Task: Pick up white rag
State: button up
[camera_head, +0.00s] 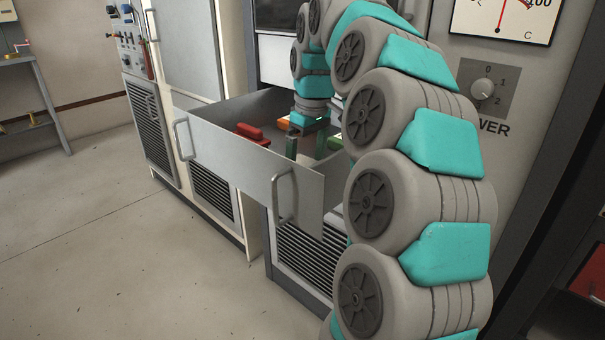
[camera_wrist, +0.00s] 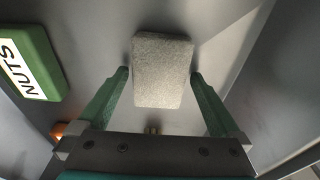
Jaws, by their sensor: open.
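The white rag (camera_wrist: 162,70) shows in the wrist view as a pale grey, roughly rectangular folded pad on the drawer floor. My gripper (camera_wrist: 160,78) is open, with one green finger on each side of the rag and small gaps at the fingertips. In the head view my gripper (camera_head: 306,148) reaches down into the open grey drawer (camera_head: 232,158). The rag cannot be made out in the head view. The wrist view does not show clearly how far the fingertips are above the drawer floor.
A green box marked NUTS (camera_wrist: 30,65) lies left of the rag. An orange thing (camera_wrist: 72,130) is partly hidden by the left finger. A red item (camera_head: 250,132) is in the drawer's left part. The drawer walls surround my gripper; a handle (camera_head: 284,195) sticks out in front.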

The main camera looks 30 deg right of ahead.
jog(key=c, duration=1.2)
jog(key=shift+r, duration=0.25)
